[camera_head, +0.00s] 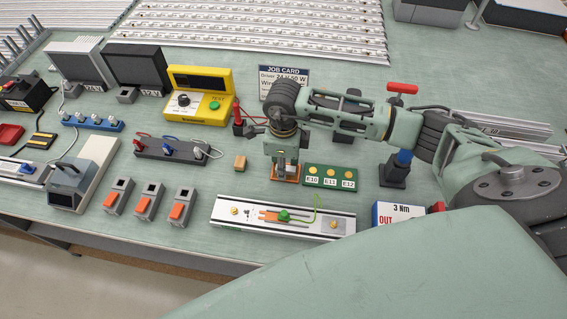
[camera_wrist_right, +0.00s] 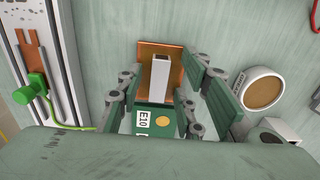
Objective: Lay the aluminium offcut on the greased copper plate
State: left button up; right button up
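The copper plate (camera_head: 291,180) lies on the bench beside the green E10–E12 board; it also shows in the right wrist view (camera_wrist_right: 147,49). The aluminium offcut (camera_wrist_right: 161,76) is a silver bar over the plate, between my right gripper's fingers. Whether it stands or lies flat, and whether it touches the copper, I cannot tell. My right gripper (camera_head: 282,168) points down over the plate. In its wrist view the fingers (camera_wrist_right: 163,88) are spread, with gaps visible on both sides of the offcut. Grease on the plate cannot be made out. My left gripper is not in view.
A white rail (camera_head: 235,212) with a green connector lies in front of the plate. A round pot (camera_wrist_right: 262,88) is near the fingers in the wrist view.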

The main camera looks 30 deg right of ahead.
jog(key=shift+r, duration=0.2)
jog(key=shift+w+r, duration=0.1)
jog(key=shift+r, duration=0.2)
notch_tip(320, 180, up, 11)
jog(key=b, duration=0.3)
jog(key=shift+r+b, duration=0.2)
jog(key=shift+b, duration=0.1)
jog(key=shift+f, duration=0.1)
